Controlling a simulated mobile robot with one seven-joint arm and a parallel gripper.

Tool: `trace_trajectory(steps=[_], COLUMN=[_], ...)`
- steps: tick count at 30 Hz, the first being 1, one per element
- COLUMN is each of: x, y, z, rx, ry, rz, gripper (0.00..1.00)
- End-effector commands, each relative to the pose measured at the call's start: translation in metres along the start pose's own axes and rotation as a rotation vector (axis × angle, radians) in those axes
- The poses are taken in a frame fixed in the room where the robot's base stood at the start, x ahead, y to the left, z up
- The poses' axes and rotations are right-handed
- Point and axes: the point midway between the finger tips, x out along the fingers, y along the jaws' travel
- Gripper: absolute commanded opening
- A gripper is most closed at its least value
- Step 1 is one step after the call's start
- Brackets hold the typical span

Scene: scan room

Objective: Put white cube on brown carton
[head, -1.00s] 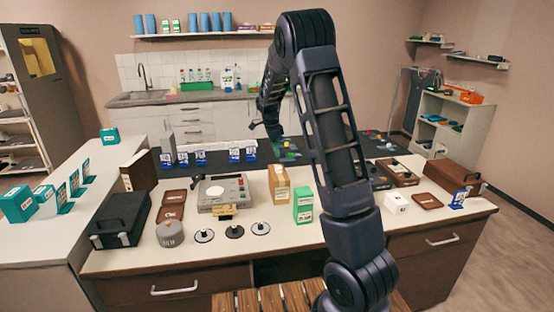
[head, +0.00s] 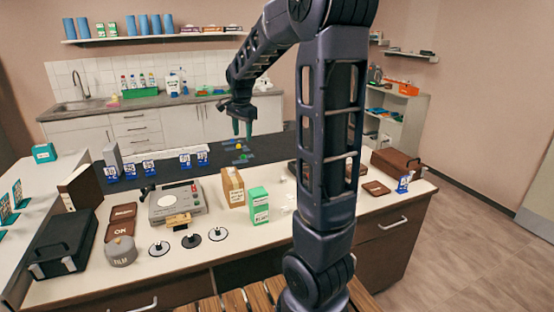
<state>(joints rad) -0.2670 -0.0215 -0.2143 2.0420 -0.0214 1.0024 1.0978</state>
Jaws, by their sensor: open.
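The brown carton (head: 232,188) stands upright on the white counter, left of a green and white box. The white cube does not show clearly now; my arm covers the part of the counter to the right of that box, where a white cube showed earlier. My gripper (head: 242,127) hangs fingers down in the air, above and behind the carton in the picture. It is open and appears empty, well apart from the carton.
The green and white box (head: 258,205) stands close beside the carton. A grey device (head: 174,202) and several black-based discs lie to the left. A brown case (head: 396,162) is at the counter's right end. Small pale items (head: 288,210) show beside my arm.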

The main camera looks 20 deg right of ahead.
Motion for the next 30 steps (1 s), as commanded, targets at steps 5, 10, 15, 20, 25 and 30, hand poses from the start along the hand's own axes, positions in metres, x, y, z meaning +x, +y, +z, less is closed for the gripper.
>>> trace_trajectory(steps=[5,10,15,20,25,30], x=[-0.027,-0.045,-0.056,-0.06,-0.058,-0.052], y=[0.048,0.093,0.136,0.175,0.214,0.241], z=[0.017,0.035,0.056,0.077,0.099,0.116], rx=[-0.169,-0.337,-0.507,-0.667,-0.831,-0.958], ry=[0.007,0.03,0.068,0.117,0.177,0.226], rz=[-0.055,-0.098,-0.133,-0.156,-0.164,-0.158], gripper=[0.48,0.48,0.48,0.48,0.48,0.48])
